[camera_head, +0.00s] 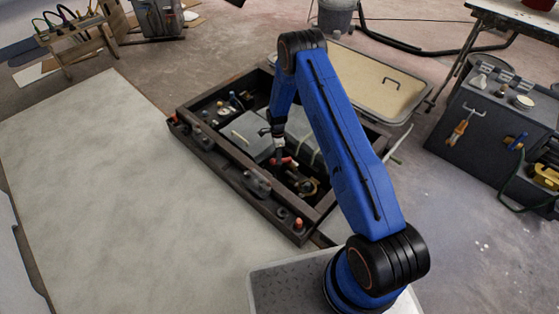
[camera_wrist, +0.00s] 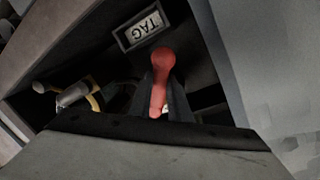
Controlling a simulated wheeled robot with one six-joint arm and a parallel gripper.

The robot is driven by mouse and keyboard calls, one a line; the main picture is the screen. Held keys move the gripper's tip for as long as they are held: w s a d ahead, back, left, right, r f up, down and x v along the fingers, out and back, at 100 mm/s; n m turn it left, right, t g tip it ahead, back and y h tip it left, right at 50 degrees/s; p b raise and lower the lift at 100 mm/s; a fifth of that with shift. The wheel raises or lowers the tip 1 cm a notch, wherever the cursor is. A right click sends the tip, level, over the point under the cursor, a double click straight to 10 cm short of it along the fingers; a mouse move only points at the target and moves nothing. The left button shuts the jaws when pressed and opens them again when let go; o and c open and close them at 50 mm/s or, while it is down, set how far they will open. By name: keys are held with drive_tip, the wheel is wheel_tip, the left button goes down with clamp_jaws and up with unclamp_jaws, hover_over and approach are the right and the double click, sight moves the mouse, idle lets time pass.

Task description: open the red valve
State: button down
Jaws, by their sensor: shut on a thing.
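The red valve's handle (camera_wrist: 162,70) shows in the wrist view as a red lever with a rounded end, below a plate marked TAG. My gripper (camera_wrist: 168,95) has its two dark fingers on either side of the lever and is shut on it. In the head view the red handle (camera_head: 283,161) is a small red spot at my gripper (camera_head: 277,148), inside a dark wooden frame (camera_head: 225,152). The valve body is hidden below my gripper.
Brass fittings (camera_head: 308,187) sit near the gripper inside the frame, and a grey box (camera_head: 246,135) lies to its left. The TAG plate (camera_wrist: 142,25) is close behind the lever. The frame's walls enclose the space. A tan hatch lid (camera_head: 370,85) lies behind it.

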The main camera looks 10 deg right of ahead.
drive_tip(key=shift+w+d+m+t+y, duration=0.2)
drive_tip(key=shift+w+d+m, duration=0.45)
drive_tip(key=shift+m, duration=1.1)
drive_tip(key=shift+w+d+m+t+y, duration=0.15)
drive_tip(key=shift+w+d+m+y, duration=0.2)
drive_tip(key=shift+w+m, duration=0.95)
drive_tip(key=shift+w+d+m+t+y, duration=0.2)
drive_tip(key=shift+d+m, duration=0.3)
drive_tip(key=shift+m, duration=1.75)
drive_tip(key=shift+w, duration=0.1)
drive_tip(key=c, duration=1.6)
unclamp_jaws()
drive_tip(key=shift+c, duration=0.2)
drive_tip(key=w+d+r, duration=0.1)
drive_tip(key=d+r, duration=0.2)
drive_tip(key=r, duration=1.4)
drive_tip(key=shift+w, duration=0.4)
